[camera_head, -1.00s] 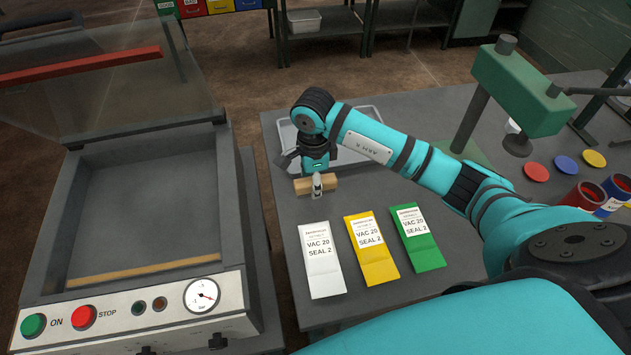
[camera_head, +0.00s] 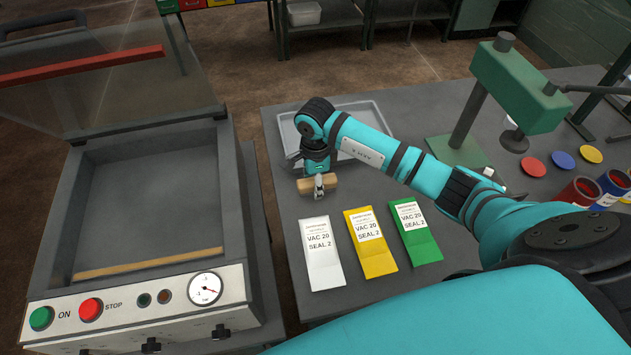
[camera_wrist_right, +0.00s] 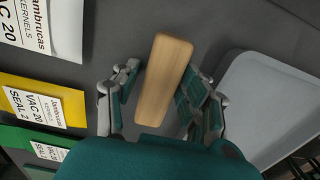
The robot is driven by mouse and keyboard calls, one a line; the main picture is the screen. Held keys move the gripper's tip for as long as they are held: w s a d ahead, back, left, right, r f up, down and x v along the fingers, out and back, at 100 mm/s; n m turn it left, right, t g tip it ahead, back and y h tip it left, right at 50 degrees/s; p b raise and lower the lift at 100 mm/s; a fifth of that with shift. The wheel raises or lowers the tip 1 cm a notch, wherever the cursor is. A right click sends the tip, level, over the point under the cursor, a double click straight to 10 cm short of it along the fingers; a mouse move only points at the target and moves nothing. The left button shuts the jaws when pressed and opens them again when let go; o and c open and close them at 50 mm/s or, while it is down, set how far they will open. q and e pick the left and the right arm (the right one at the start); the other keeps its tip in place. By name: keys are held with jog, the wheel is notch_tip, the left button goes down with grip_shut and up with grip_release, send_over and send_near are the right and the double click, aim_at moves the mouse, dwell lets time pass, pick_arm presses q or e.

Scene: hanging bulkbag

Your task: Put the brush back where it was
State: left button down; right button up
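The brush shows as a pale wooden block (camera_head: 327,184) in the head view, near the left edge of the grey table, between the tray and the white packet. It also shows in the right wrist view (camera_wrist_right: 165,75), lying between the fingers. My left gripper is not in view.
A grey tray (camera_head: 375,113) lies just behind my right gripper. White (camera_head: 322,265), yellow (camera_head: 372,250) and green (camera_head: 420,245) packets lie in front. A vacuum sealer (camera_head: 150,200) with an open lid stands left. A green press (camera_head: 520,90) and cans (camera_head: 580,190) stand right.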

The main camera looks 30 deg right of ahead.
jog(key=shift+o, duration=0.4)
jog(key=shift+r, duration=0.15)
jog(key=shift+r, duration=0.2)
notch_tip(320, 180, up, 12)
jog(key=b, duration=0.3)
jog(key=shift+f, duration=0.15)
